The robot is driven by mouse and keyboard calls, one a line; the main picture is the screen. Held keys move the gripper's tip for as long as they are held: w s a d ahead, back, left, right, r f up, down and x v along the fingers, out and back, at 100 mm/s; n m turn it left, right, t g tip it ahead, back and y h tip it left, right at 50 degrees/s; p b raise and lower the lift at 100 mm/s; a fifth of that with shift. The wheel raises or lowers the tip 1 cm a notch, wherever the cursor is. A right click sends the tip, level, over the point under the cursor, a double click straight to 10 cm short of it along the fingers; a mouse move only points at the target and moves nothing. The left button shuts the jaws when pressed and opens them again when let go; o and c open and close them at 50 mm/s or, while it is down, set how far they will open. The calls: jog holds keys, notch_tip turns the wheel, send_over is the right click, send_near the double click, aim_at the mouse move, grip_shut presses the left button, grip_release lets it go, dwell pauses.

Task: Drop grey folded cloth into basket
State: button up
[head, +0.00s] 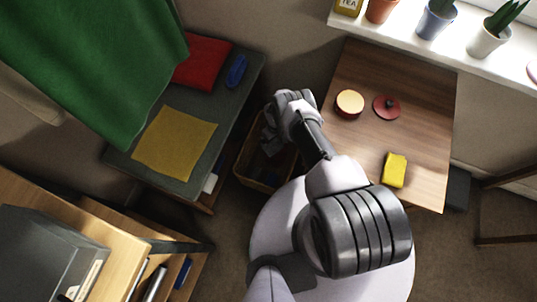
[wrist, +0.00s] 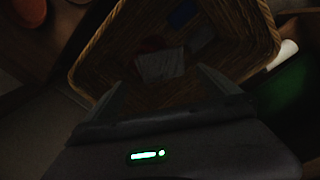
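The wicker basket (head: 258,183) stands on the floor between the two tables. In the wrist view its rim (wrist: 93,45) surrounds a dark inside. A pale grey folded cloth (wrist: 160,65) shows inside the basket outline, below and between my fingers; it appears apart from them. My gripper (head: 268,137) points down over the basket in the head view and hides part of it. In the wrist view my gripper (wrist: 158,88) has its two fingers spread wide, with nothing visibly clamped between them. The dim picture hides the cloth's exact contact with the basket floor.
A dark table (head: 120,160) at left holds a yellow cloth (head: 174,143), a red cloth (head: 203,62) and a blue item (head: 236,70). The wooden table (head: 420,120) at right holds a round tin (head: 350,103), a red lid (head: 387,107) and a yellow sponge (head: 395,170).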

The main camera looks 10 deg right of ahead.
jog(key=shift+r, duration=0.15)
notch_tip(320, 180, up, 17)
jog(key=p, duration=0.9)
jog(key=shift+p, duration=0.3)
